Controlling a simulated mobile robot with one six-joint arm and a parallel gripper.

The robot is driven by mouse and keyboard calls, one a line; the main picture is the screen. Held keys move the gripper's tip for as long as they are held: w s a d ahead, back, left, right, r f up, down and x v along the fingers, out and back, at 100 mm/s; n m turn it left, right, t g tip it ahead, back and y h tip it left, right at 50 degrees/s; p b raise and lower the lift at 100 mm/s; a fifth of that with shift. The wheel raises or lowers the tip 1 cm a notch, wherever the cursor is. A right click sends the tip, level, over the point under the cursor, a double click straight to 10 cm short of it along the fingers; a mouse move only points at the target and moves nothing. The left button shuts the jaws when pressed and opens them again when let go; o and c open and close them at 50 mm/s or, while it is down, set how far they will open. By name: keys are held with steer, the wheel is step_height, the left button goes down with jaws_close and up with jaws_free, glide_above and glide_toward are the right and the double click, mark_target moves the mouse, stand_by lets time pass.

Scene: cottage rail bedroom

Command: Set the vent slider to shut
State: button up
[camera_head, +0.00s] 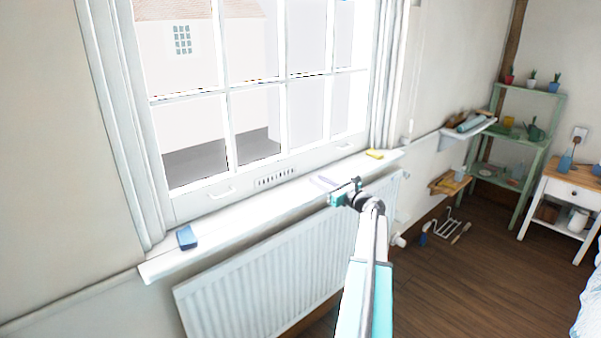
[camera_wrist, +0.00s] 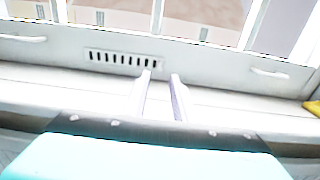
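The vent (camera_head: 276,177) is a small white grille with a row of dark slots in the bottom rail of the window frame. It also shows in the wrist view (camera_wrist: 123,59), left of centre. I cannot make out a separate slider knob; the left fingertip lies over the area just below the vent's right end. My gripper (camera_wrist: 161,77) is open and empty, with a clear gap between its two pale fingers. In the head view my gripper (camera_head: 320,182) is over the sill, right of the vent. I cannot tell whether a fingertip touches the frame.
The white windowsill (camera_head: 215,236) holds a blue block (camera_head: 186,237) at left and a yellow item (camera_head: 375,154) at right. Window handles (camera_head: 222,193) stick out on either side of the vent. A radiator (camera_head: 265,290) stands below the sill. Shelves (camera_head: 515,140) stand far right.

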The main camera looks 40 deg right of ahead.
steer(key=w, duration=0.3)
steer(key=w+p, duration=0.1)
steer(key=w, duration=0.6)
steer(key=shift+w+d, duration=0.35)
steer(key=shift+w, duration=0.05)
steer(key=shift+c, duration=0.3)
jaws_close()
stand_by(0.8)
